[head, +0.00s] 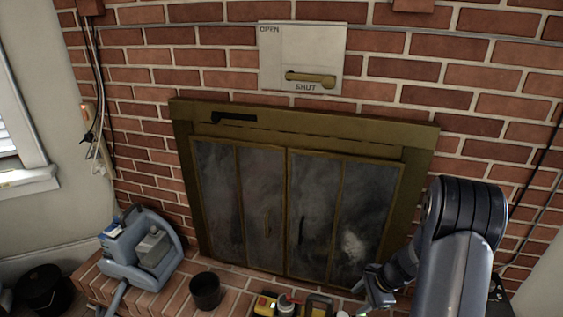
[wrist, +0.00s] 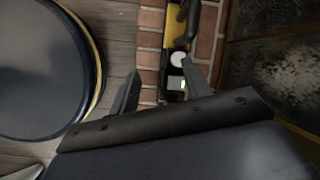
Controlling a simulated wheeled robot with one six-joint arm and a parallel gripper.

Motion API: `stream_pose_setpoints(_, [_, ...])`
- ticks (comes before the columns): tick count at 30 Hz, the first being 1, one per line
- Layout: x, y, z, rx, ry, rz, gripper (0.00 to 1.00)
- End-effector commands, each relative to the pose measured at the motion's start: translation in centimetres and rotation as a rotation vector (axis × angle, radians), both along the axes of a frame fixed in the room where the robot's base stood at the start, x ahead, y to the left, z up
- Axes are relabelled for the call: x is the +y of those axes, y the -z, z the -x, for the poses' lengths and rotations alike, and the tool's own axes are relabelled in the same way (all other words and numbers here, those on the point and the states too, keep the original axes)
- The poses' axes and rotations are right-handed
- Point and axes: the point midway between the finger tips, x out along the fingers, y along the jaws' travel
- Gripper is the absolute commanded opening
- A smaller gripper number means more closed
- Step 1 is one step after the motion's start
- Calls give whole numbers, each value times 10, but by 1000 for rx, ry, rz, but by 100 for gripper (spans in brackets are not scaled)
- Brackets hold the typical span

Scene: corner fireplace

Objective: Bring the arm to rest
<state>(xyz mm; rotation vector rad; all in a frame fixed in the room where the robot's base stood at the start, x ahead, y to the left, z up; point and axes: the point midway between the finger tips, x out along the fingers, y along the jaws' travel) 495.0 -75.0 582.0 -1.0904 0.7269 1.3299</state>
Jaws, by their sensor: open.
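My arm comes in at the right of the head view and bends down in front of the fireplace. My gripper (head: 374,287) hangs low by the right end of the brick hearth. In the wrist view my gripper (wrist: 162,84) shows two dark fingers spread apart, with nothing held between them. Beyond the fingers lie the hearth bricks and small items on them. A dark part of my arm fills the lower wrist view.
The brass-framed fireplace doors (head: 290,205) are closed. Above, a lever (head: 310,78) lies by the word SHUT. A blue-grey caddy (head: 143,250), a dark cup (head: 205,290) and a yellow item (head: 264,305) stand on the hearth. Cables hang at the left wall.

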Motion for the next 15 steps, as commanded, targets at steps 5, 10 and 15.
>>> stream_pose_setpoints(5, [13,-21,-2,-3,-213,1,46])
stream_pose_setpoints(10, [24,-39,-2,-2,-404,1,46])
stream_pose_setpoints(15, [31,-53,-2,-3,-540,1,46])
